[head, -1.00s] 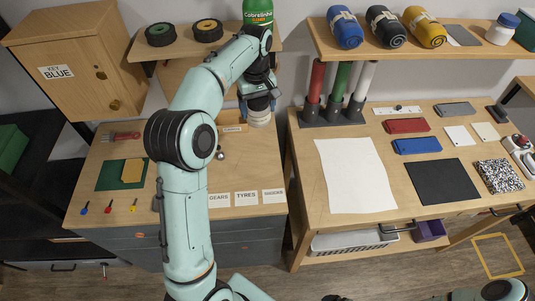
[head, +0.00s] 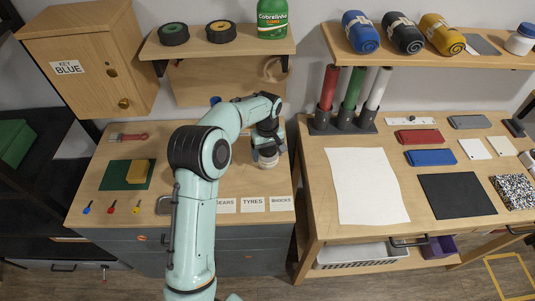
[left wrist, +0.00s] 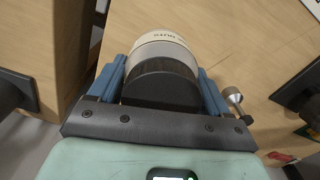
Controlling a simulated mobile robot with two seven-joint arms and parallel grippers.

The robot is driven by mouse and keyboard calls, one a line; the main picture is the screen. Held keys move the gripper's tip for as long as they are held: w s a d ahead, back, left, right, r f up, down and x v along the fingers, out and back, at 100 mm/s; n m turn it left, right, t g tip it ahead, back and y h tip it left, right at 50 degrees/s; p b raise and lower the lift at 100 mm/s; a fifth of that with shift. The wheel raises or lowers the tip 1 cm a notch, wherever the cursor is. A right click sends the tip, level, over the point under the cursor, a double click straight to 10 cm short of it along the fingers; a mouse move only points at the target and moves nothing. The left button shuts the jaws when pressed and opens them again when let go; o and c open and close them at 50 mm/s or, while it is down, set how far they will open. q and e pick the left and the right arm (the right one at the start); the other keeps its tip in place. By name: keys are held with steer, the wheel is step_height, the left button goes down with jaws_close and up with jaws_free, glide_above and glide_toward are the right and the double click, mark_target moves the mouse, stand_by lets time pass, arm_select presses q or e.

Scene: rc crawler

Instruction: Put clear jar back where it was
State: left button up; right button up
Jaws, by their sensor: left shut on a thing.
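My left gripper (head: 265,148) is shut on a jar (head: 267,161) over the right part of the left workbench (head: 180,180). In the left wrist view the jar (left wrist: 162,60) sits between the blue fingers of the gripper (left wrist: 160,85). It has a dark lid towards the gripper, a greyish band and a cream label with dark letters I cannot read surely. The jar's far end is close to the wooden surface; I cannot tell whether it touches. A jar with a blue lid (head: 521,39) stands on the right wall shelf. My right gripper is out of view.
A shelf (head: 225,45) with two wheels and a green bottle (head: 272,18) overhangs the bench's back. Labels reading TYRES (head: 252,204) and SHOCKS lie at the bench front. A small metal part (left wrist: 232,96) lies beside my left gripper. A gap separates the right table (head: 318,215).

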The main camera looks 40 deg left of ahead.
arm_select(q)
steer(key=shift+f, duration=0.45)
steer(key=shift+f, duration=0.1)
steer(key=shift+f, duration=0.15)
steer(key=o, duration=1)
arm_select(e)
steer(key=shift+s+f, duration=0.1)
arm_select(q)
step_height(320, 180, up, 12)
steer(key=shift+r+p, duration=0.25)
steer(key=shift+p, duration=0.45)
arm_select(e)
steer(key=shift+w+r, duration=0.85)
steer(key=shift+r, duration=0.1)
